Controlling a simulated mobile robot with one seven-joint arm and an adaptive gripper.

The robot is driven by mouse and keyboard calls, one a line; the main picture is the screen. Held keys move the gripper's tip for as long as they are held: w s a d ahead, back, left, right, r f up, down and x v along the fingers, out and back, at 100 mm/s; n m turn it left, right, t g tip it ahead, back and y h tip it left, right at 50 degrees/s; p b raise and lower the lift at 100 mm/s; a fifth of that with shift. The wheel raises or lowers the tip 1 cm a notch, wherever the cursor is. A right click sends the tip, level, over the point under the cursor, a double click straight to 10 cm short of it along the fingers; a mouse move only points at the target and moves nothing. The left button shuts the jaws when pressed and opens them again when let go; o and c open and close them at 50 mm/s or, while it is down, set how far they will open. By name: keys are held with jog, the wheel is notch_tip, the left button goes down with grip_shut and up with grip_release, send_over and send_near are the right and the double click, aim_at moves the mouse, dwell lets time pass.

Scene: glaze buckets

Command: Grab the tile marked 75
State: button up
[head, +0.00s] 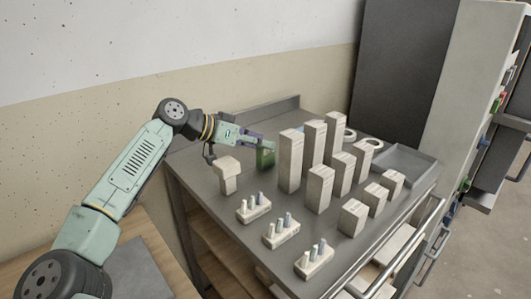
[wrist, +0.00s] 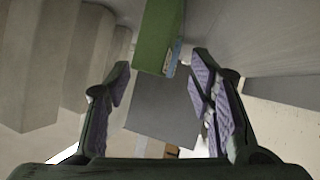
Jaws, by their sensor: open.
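No number 75 can be read in either view, so I cannot tell which piece is the marked tile. A green block (head: 265,158) stands on the grey table near the back, just beyond my gripper (head: 250,141). In the wrist view the green block (wrist: 158,32) is ahead of the fingertips, with a small pale blue and white label on its edge, too small to read. My gripper (wrist: 161,70) is open there, with purple-padded fingers apart and nothing held between them. A flat grey surface (wrist: 162,108) shows between the fingers.
Tall pale blocks (head: 290,160) stand right of the green block, with shorter ones in front. Peg racks (head: 254,210) line the front left. White rings (head: 372,144) and a grey tray (head: 408,163) are at the right.

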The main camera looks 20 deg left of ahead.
jog(key=p+x, duration=0.1)
jog(key=x, duration=0.2)
jog(key=p+x, duration=0.1)
jog(key=x, duration=0.1)
jog(key=shift+w+d+f, duration=0.1)
jog(key=shift+w+f, duration=0.05)
jog(key=shift+f, duration=0.35)
jog(key=shift+c, duration=0.4)
grip_shut()
